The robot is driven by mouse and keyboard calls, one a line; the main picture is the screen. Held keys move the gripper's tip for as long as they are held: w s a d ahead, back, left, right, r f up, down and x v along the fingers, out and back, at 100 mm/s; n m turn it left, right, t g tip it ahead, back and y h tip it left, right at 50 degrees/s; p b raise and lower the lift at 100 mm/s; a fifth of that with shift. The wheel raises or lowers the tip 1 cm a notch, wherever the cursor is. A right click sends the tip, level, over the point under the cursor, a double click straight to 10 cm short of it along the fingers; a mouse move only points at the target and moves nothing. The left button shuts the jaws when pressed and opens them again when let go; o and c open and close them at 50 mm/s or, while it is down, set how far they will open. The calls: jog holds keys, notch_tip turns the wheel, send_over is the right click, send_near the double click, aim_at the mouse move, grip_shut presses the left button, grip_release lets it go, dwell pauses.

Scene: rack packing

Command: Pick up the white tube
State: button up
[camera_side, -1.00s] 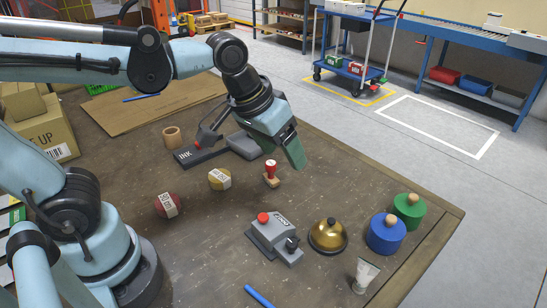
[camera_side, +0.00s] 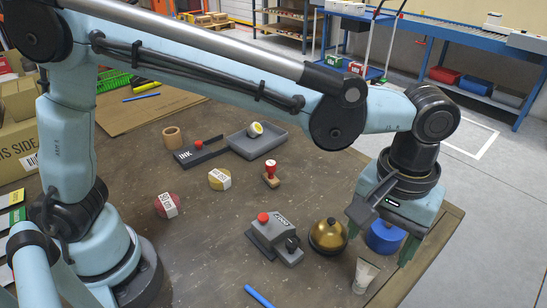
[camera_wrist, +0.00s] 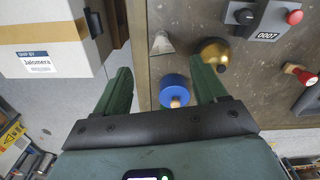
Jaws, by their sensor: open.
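The white tube (camera_side: 365,276) stands on the table near its right front edge. It also shows in the wrist view (camera_wrist: 162,43), at top centre beyond my fingertips. My gripper (camera_side: 382,242) is open and empty at the right end of the table, pointing down. In the side view it is behind and above the tube. In the wrist view its green fingers (camera_wrist: 160,76) are spread, with the blue knobbed cylinder (camera_wrist: 174,92) showing between them. I cannot tell the gripper's exact height above the cylinder.
A brass bell (camera_side: 328,237) stands left of my gripper, close to the tube. A grey numbering device (camera_side: 273,240), a red-handled stamp (camera_side: 271,174) and a blue pen (camera_side: 259,297) lie farther left. A labelled box (camera_wrist: 40,45) is beyond the table edge in the wrist view.

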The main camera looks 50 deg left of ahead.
aim_at(369, 262)
jog(key=f, duration=1)
jog(key=shift+w+a, duration=0.15)
jog(key=shift+w, duration=0.05)
jog(key=shift+r, duration=0.1)
jog(key=c, duration=1.1)
